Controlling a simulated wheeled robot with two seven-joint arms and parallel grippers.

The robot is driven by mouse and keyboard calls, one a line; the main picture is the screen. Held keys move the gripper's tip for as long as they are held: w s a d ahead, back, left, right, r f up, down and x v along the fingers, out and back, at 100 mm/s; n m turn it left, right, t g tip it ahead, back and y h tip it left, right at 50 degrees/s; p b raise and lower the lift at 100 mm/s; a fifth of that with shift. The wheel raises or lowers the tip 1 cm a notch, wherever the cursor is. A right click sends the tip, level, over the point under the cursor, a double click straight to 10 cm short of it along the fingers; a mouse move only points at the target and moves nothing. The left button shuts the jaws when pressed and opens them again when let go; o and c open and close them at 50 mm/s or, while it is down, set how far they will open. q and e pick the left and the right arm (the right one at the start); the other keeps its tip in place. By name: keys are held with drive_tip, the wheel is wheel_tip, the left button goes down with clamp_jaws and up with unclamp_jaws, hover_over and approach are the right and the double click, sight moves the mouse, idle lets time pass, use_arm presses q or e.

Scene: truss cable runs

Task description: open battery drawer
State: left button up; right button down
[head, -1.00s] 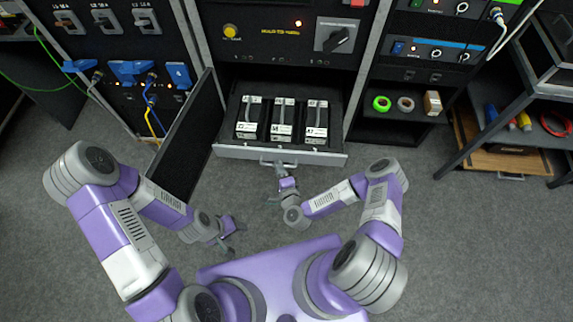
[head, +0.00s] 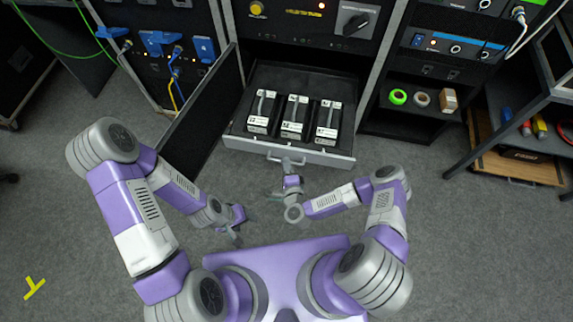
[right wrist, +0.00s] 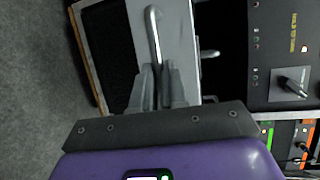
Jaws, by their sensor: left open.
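The battery drawer (head: 340,157) stands pulled out from the rack. Three black-and-white battery packs (head: 294,118) sit in it. The drawer's bar handle (head: 272,157) is on its grey front; it also shows in the right wrist view (right wrist: 153,35). My right gripper (head: 289,166) is at the handle. In the right wrist view its fingers (right wrist: 160,85) are close together with the handle bar between them. My left gripper (head: 238,222) is open and empty, low over the floor, left of and nearer than the drawer.
A black hinged door panel (head: 195,108) stands swung out left of the drawer. A shelf with tape rolls (head: 397,97) is to the right. A dark cart (head: 500,115) stands farther right. A yellow floor mark (head: 35,288) lies lower left. Carpet in front is clear.

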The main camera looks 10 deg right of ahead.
drive_tip(key=c, duration=1.2)
unclamp_jaws()
drive_tip(key=s, duration=0.2)
drive_tip(key=s+r+p, duration=0.1)
drive_tip(key=s, duration=0.2)
drive_tip(key=s+p, duration=0.1)
drive_tip(key=s, duration=0.1)
drive_tip(key=shift+s+d+r, duration=0.15)
drive_tip(key=shift+s, duration=0.05)
drive_tip(key=s+r+n+g+y, duration=0.1)
drive_tip(key=s+n+g, duration=0.2)
drive_tip(key=n+g, duration=0.2)
drive_tip(key=s+d+r+n+g+y+p, duration=0.1)
drive_tip(key=s+r+n+g, duration=0.1)
drive_tip(key=s+n+g, duration=0.2)
drive_tip(key=s+d+r+n+g+y+p, duration=0.1)
drive_tip(key=s+n+g, duration=0.3)
drive_tip(key=n+g, duration=0.2)
drive_tip(key=shift+s+r+n+g+y, duration=0.15)
drive_tip(key=shift+n+g+y, duration=0.15)
drive_tip(key=shift+n, duration=0.1)
